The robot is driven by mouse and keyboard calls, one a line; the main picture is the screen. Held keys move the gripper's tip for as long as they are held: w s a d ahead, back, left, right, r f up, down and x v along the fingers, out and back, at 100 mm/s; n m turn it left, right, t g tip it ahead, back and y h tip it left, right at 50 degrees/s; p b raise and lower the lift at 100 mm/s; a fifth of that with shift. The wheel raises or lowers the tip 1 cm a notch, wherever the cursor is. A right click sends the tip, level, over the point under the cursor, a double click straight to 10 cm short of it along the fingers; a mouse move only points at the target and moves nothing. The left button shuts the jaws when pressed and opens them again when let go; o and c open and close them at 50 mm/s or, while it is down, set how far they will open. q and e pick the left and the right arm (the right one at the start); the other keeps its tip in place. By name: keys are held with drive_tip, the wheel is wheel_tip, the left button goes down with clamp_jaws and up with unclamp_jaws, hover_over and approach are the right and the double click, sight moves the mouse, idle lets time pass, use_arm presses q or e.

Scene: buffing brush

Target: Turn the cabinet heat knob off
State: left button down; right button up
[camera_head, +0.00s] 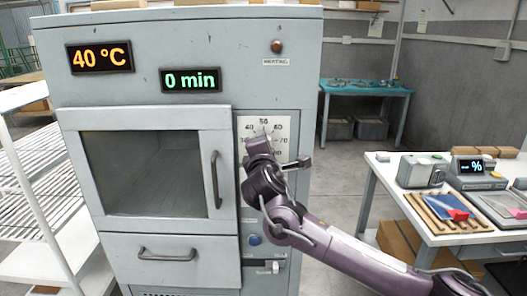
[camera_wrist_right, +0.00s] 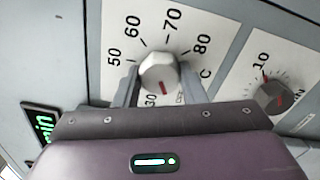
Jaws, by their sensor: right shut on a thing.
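The grey cabinet (camera_head: 180,35) stands in the head view with an orange 40 °C display (camera_head: 100,57). Its heat dial plate (camera_head: 265,123) is on the right of the front, and my right gripper (camera_head: 262,147) covers the knob there. In the right wrist view, the silver heat knob (camera_wrist_right: 160,70) sits between the two fingers of my right gripper (camera_wrist_right: 158,88), which is shut on it. The knob's red mark points to the picture's bottom, between the 30 and a partly hidden small label. My left gripper is not in view.
A second knob (camera_wrist_right: 272,96) with a minute scale is near the right gripper. The cabinet has a windowed door (camera_head: 145,170) with a handle (camera_head: 215,180) and a blue button (camera_head: 254,240). A white rack (camera_head: 55,180) stands left; a white table (camera_head: 385,172) with devices stands right.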

drive_tip(key=shift+f+n+b, duration=0.15)
drive_tip(key=shift+n+b, duration=0.55)
drive_tip(key=shift+n, duration=0.5)
drive_tip(key=o, duration=1)
drive_tip(key=shift+s, duration=0.1)
drive_tip(key=s+b, duration=0.3)
drive_tip(key=s, duration=0.4)
drive_tip(key=shift+s, duration=0.35)
